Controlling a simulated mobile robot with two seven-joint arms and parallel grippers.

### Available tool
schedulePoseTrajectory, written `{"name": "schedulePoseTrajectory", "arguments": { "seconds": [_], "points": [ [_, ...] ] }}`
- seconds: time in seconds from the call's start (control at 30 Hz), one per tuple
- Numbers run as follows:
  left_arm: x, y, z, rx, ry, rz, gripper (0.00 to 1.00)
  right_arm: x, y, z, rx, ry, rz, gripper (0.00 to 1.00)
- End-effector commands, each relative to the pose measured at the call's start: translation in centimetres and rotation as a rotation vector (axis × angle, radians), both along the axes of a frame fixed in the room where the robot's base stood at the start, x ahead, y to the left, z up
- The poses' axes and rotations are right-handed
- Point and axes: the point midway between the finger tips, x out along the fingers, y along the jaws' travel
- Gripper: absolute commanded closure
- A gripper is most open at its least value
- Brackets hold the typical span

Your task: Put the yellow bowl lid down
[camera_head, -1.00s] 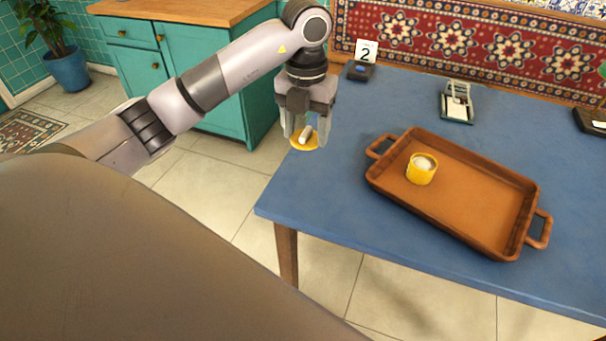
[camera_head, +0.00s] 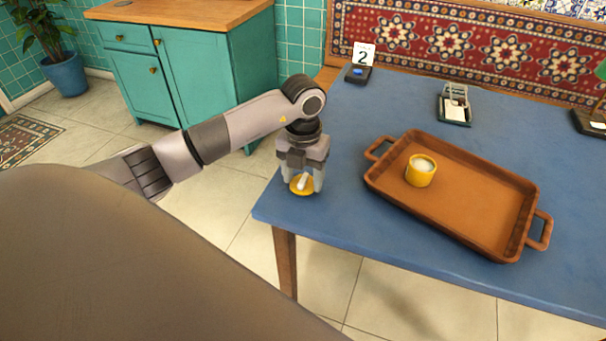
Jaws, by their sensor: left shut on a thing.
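The yellow lid (camera_head: 300,189) is a small round disc with a pale knob on top. My left gripper (camera_head: 302,181) is shut on the lid's knob, pointing down at the left edge of the blue table (camera_head: 345,206). The lid looks level and is low, near the table top; I cannot tell whether it touches. The yellow bowl (camera_head: 420,172) stands open on the brown tray (camera_head: 465,222), with white contents showing. My right gripper is not in view.
The tray with its two handles fills the middle of the table. A number 2 card (camera_head: 362,55) on a dark stand and a small holder (camera_head: 455,104) stand farther back. Bare table lies between the lid and the tray. A teal cabinet (camera_head: 185,70) stands behind my arm.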

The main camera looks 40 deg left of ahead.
Motion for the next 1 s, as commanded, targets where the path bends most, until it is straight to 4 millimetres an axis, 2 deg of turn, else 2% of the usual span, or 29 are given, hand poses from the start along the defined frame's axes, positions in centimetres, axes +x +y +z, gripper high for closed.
{"name": "schedulePoseTrajectory", "arguments": {
  "seconds": [0.13,0.17,0.2,0.23,0.5,0.63,0.77,1.0],
  "points": [
    [0.0,0.0,-0.3,0.001,0.000,0.000,0.68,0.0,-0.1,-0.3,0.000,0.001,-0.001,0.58],
    [0.0,0.0,-0.2,0.000,0.000,0.000,0.29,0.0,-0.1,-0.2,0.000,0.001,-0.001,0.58],
    [0.0,0.0,-0.2,0.000,0.000,0.000,0.16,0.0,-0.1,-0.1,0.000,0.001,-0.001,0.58],
    [0.0,0.0,-0.2,0.000,0.000,0.000,0.12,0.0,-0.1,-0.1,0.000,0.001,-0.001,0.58],
    [0.0,0.0,-0.1,0.000,0.000,0.000,0.12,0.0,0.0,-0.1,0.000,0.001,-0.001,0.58],
    [0.1,0.0,0.8,0.000,-0.002,0.000,0.12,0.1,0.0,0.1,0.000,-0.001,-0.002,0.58],
    [0.1,0.1,3.0,0.001,-0.004,0.001,0.12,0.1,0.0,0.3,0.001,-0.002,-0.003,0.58],
    [0.1,0.1,8.3,0.002,-0.004,0.000,0.12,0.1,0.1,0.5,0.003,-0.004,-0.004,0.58]
  ]
}}
